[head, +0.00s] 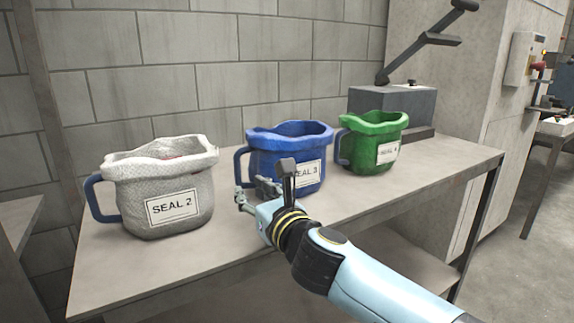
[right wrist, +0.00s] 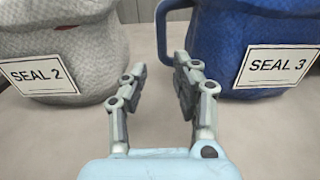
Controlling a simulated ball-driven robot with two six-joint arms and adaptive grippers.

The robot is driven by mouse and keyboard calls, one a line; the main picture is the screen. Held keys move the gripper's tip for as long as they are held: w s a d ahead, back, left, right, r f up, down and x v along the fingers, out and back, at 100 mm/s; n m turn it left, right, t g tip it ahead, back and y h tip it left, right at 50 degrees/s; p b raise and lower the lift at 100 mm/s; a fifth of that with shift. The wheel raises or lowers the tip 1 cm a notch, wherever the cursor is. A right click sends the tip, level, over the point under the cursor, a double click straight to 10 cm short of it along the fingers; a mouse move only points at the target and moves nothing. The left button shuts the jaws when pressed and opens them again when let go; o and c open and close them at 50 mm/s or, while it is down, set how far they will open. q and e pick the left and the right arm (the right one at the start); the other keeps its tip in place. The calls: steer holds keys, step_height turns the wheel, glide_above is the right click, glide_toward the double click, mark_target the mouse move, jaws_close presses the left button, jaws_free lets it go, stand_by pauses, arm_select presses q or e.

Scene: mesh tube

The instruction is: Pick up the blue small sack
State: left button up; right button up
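The blue small sack (head: 300,138) stands upright on the table, between a white sack and a green one. Its label reads SEAL 3, and its blue handle (head: 239,165) is on its left side. My right gripper (head: 250,187) is in front of the blue sack's left side, near the handle, and hides part of its lower front. In the right wrist view the gripper (right wrist: 160,72) has its fingers apart with nothing between them. The blue sack (right wrist: 240,45) is just right of the fingers there, with the handle (right wrist: 164,30) beyond them. My left gripper is not in view.
The white sack (head: 185,190), labelled SEAL 2, stands on the left; the green sack (head: 375,150) stands on the right. A grey machine with a lever arm (head: 392,103) stands at the back right. The table (head: 130,265) is bare along its front.

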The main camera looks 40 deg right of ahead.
mark_target(239, 177)
steer(key=x, duration=0.8)
steer(key=shift+w+d+r, duration=0.1)
steer(key=shift+w, duration=0.05)
steer(key=shift+c, duration=0.4)
jaws_close()
steer(key=shift+r, duration=0.1)
